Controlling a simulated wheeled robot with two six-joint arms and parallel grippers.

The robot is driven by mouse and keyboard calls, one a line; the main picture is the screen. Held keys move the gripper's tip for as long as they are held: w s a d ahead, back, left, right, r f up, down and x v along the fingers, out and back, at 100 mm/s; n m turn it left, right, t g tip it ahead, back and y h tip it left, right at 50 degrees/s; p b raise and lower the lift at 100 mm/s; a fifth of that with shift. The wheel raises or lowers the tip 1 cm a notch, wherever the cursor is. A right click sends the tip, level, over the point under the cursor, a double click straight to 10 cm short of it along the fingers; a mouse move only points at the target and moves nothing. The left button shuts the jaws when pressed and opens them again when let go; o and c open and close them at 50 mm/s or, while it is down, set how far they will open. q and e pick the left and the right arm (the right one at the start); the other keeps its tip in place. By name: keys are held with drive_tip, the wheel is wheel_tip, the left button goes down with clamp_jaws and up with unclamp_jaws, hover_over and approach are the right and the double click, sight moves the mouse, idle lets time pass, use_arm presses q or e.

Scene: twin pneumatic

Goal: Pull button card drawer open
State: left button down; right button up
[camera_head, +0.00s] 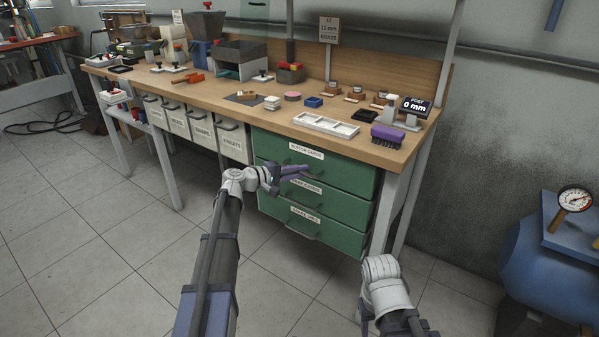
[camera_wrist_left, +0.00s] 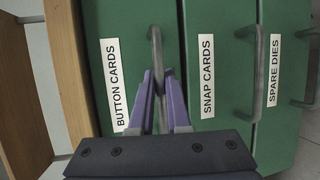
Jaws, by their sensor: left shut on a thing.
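The button card drawer (camera_head: 350,177) is the top green drawer under the workbench, with a white "BUTTON CARDS" label; its front looks flush with the drawers below. It also fills the left middle of the left wrist view (camera_wrist_left: 120,22). Its grey bar handle (camera_wrist_left: 156,45) runs between the purple fingers of my left gripper (camera_wrist_left: 161,78), which is shut on it. In the head view my left gripper (camera_head: 291,172) is at the drawer front and partly hides the handle. My right arm shows low in the head view, but its gripper is out of frame.
The snap cards drawer (camera_head: 345,208) and spare dies drawer (camera_head: 340,237) sit below, each with a bar handle. Tiled floor in front is clear. A blue tank (camera_head: 535,260) stands right.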

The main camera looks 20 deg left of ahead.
use_arm(q)
drive_tip(key=shift+s, duration=0.1)
idle(0.4)
drive_tip(key=s+a, duration=0.3)
drive_tip(key=s, duration=0.7)
drive_tip(key=s+a, duration=0.4)
drive_tip(key=s, duration=0.6)
drive_tip(key=shift+s+a, duration=0.2)
drive_tip(key=shift+a, duration=0.05)
drive_tip(key=c, duration=0.9)
unclamp_jaws()
drive_tip(key=p+v, duration=0.1)
drive_tip(key=v, duration=0.6)
drive_tip(key=shift+s+a, duration=0.25)
drive_tip(key=shift+s, duration=0.05)
